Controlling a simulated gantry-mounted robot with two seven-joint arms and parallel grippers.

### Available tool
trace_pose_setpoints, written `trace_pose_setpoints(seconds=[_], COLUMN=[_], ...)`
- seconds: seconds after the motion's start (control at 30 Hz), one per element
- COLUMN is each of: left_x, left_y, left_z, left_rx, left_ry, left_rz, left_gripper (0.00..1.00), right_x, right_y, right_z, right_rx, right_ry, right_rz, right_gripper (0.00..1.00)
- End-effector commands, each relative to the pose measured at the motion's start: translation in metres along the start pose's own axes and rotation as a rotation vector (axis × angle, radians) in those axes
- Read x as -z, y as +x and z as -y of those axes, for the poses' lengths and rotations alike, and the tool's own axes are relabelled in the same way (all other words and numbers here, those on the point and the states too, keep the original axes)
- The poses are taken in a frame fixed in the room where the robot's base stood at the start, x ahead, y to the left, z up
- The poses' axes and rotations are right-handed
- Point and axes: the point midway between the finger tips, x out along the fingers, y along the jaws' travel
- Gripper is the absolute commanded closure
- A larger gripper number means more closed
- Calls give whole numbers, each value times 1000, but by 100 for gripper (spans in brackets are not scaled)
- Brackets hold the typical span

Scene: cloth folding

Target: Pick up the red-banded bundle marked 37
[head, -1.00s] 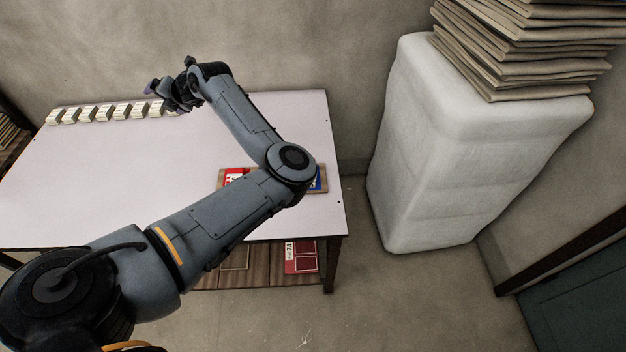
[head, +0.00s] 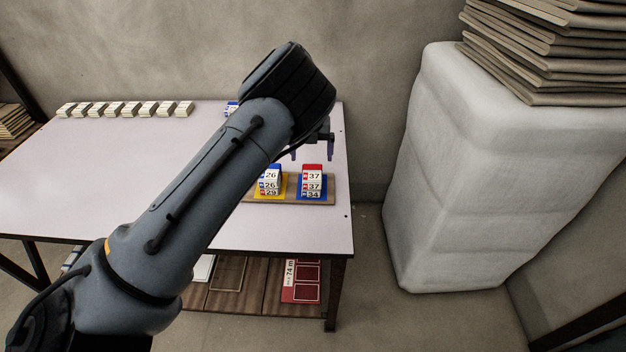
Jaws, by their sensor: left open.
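The red-banded bundle marked 37 (head: 312,173) stands on the blue patch of a wooden board (head: 318,203) at the right end of the table. More labels, 37 and 34, show on its front. My left gripper (head: 312,155) points down just behind and above the bundle in the picture. Its two purple fingertips are apart, with nothing seen between them. My forearm and wrist hide part of the gripper. My right gripper is not in view.
A blue-banded bundle marked 26 (head: 270,178) stands on the yellow patch just left of it. Another blue-marked bundle (head: 231,108) is partly hidden behind my arm. Several small pale bundles (head: 125,109) line the back left edge. A large white wrapped block (head: 475,180) stands right of the table.

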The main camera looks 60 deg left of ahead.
Motion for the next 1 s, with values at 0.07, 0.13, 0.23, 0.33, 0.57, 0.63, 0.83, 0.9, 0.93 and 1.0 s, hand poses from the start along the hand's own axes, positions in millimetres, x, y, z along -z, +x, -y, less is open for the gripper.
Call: trace_pose_setpoints(seconds=[0.07,0.13,0.23,0.33,0.57,0.63,0.83,0.9,0.93,1.0], left_x=[0,0,0,0,0,-1,0,0,0,0], left_y=[16,25,34,38,60,70,88,88,88,87], left_z=[-1,0,0,0,0,1,1,1,1,1], left_rx=[-3,-1,-1,-1,-2,-2,-1,-1,-1,-1], left_ry=[0,0,0,0,-1,-1,0,0,0,0], left_rz=[-2,0,0,0,0,1,-1,0,0,0], left_gripper=[4,4,4,4,4,4,4,4,4,4], right_x=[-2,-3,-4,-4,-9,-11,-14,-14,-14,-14], right_y=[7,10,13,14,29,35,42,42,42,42], right_z=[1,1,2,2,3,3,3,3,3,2], right_rx=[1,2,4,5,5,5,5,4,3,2], right_ry=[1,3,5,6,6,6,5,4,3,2], right_rz=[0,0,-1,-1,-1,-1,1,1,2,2], right_gripper=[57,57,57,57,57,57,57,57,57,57])
